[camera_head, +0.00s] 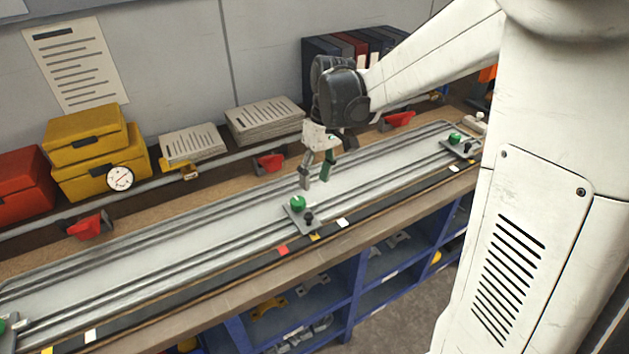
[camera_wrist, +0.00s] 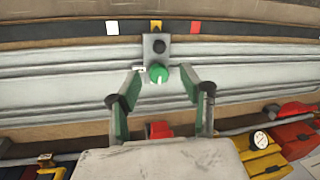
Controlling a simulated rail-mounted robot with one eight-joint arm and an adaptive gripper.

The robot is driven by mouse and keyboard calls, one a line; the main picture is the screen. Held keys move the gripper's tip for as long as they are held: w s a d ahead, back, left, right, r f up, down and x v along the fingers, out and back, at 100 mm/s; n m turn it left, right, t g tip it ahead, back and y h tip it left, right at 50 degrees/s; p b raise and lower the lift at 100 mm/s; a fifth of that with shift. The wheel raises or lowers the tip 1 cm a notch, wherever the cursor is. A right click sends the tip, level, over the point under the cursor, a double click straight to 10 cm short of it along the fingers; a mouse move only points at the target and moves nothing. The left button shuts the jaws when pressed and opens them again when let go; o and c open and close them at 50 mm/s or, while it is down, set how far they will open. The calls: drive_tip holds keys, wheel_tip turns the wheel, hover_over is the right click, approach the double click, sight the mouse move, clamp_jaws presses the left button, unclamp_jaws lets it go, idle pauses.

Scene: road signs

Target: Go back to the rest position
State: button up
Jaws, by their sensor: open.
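My gripper (camera_head: 317,178) is open and empty above the bench rails, pointing down. Its two fingers (camera_wrist: 160,90) are spread apart in the wrist view. A grey plate with a green knob (camera_head: 298,203) and a black knob (camera_head: 308,217) sits on the rail just below and in front of the fingers. In the wrist view the green knob (camera_wrist: 158,73) appears between and beyond the fingertips, and I see no contact. The black knob (camera_wrist: 158,46) lies farther up on the same plate.
Another plate with a green knob (camera_head: 455,138) is on the rail at the right. Red clamps (camera_head: 270,162) line the pipe behind. Yellow boxes (camera_head: 85,140) and paper stacks (camera_head: 264,120) stand at the back. Coloured markers (camera_head: 282,249) lie along the front strip. The rail between the plates is clear.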

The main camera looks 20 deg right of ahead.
drive_tip(key=shift+s, duration=0.1)
idle(0.3)
drive_tip(key=s+a+r+m+t+h+b, duration=0.1)
drive_tip(key=s+t, duration=0.3)
drive_tip(key=s, duration=0.5)
drive_tip(key=s+a+r+m+t+h+b, duration=0.1)
drive_tip(key=s+r+m+t+b, duration=0.1)
drive_tip(key=s, duration=0.7)
drive_tip(key=shift+r+m+t+b, duration=0.4)
drive_tip(key=shift+r+m+t, duration=0.3)
drive_tip(key=shift+t, duration=0.3)
idle(1.1)
